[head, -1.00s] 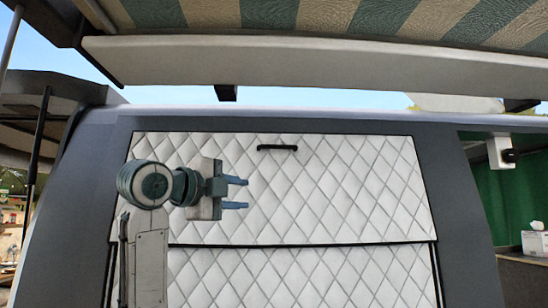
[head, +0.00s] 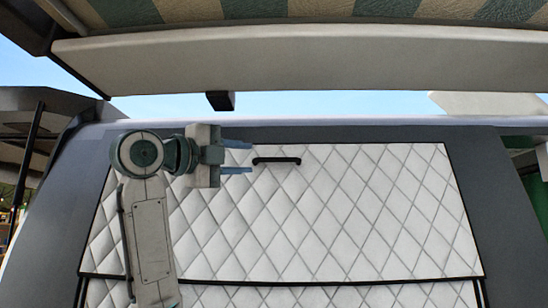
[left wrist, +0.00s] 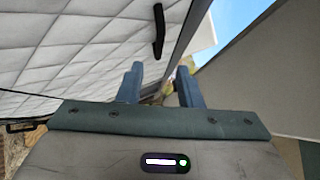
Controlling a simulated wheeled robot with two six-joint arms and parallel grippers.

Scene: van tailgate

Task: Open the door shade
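The door shade (head: 330,220) is a white quilted panel with a diamond pattern, lying flat over the van's door opening. Its black bar handle (head: 277,161) sits near the top edge; it also shows in the left wrist view (left wrist: 158,32), above the fingers. My left gripper (head: 238,158) is just left of the handle, fingers pointing right towards it, apart from it. In the left wrist view its two blue fingers (left wrist: 160,86) are spread with nothing between them. My right gripper is not in view.
A pale awning case (head: 300,65) with a striped awning (head: 270,10) overhangs above the shade. A dark seam (head: 300,283) crosses the quilted surface below. The dark van frame (head: 60,220) borders the shade. The quilted face right of the handle is clear.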

